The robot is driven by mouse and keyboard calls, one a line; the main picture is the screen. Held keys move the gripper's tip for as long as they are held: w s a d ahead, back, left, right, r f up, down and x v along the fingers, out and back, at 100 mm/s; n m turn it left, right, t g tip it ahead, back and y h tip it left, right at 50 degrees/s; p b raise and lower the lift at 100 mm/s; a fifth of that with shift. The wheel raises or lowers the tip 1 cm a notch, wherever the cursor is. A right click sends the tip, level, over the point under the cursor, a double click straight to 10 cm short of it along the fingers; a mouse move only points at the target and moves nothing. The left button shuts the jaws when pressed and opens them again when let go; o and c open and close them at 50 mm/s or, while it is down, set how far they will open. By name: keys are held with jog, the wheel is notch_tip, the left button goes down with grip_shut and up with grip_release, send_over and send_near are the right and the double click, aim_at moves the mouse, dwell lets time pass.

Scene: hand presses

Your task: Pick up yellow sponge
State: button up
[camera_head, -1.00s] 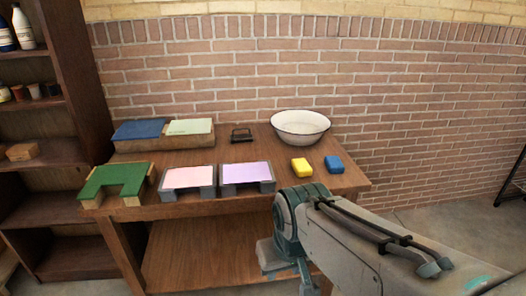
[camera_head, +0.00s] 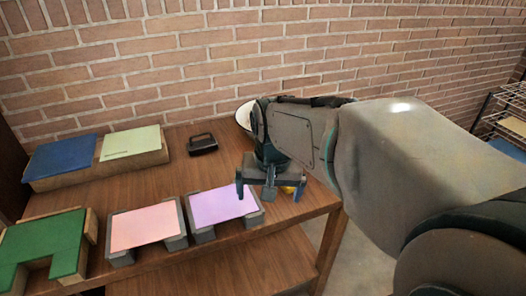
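The yellow sponge (camera_head: 288,190) lies on the wooden table near its right end. Only a small piece of it shows, behind and below my gripper; the rest is hidden. My gripper (camera_head: 270,192) points down over this part of the table with its fingers spread apart. It looks open, with nothing visibly held. I cannot tell how high it is above the sponge or whether the sponge is between the fingers.
My arm hides the blue sponge and most of the white bowl (camera_head: 243,114). The purple-topped stand (camera_head: 222,206) is just left of my gripper, beside the pink-topped stand (camera_head: 146,228) and green block (camera_head: 45,248). A black hand press (camera_head: 202,144) stands behind. The wall closes the back.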

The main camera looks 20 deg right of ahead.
jog(key=w+d+f+m+g+p, duration=0.1)
jog(key=w+d+m, duration=0.55)
jog(key=w, duration=0.25)
jog(key=w+d+f+m+g+p, duration=0.1)
jog(key=w+d+f+m, duration=0.1)
jog(key=w+d+m, duration=0.55)
jog(key=shift+n, duration=0.7)
jog(key=f, duration=0.2)
jog(key=w+f, duration=0.1)
jog(key=f, duration=0.2)
jog(key=w+f, duration=0.1)
jog(key=f, duration=0.1)
jog(key=shift+w+d+f+p, duration=0.2)
jog(key=shift+d+f+p, duration=0.05)
jog(key=shift+f+p, duration=0.1)
jog(key=shift+s+a+f+p, duration=0.1)
jog(key=shift+a+f+p, duration=0.1)
jog(key=shift+f, duration=0.7)
jog(key=shift+s+a+f+p, duration=0.1)
jog(key=shift+f+p, duration=0.15)
jog(key=shift+f, duration=0.65)
jog(key=shift+s+a+f+p, duration=0.1)
jog(key=shift+f+p, duration=0.1)
jog(key=shift+f, duration=0.7)
jog(key=c, duration=0.8)
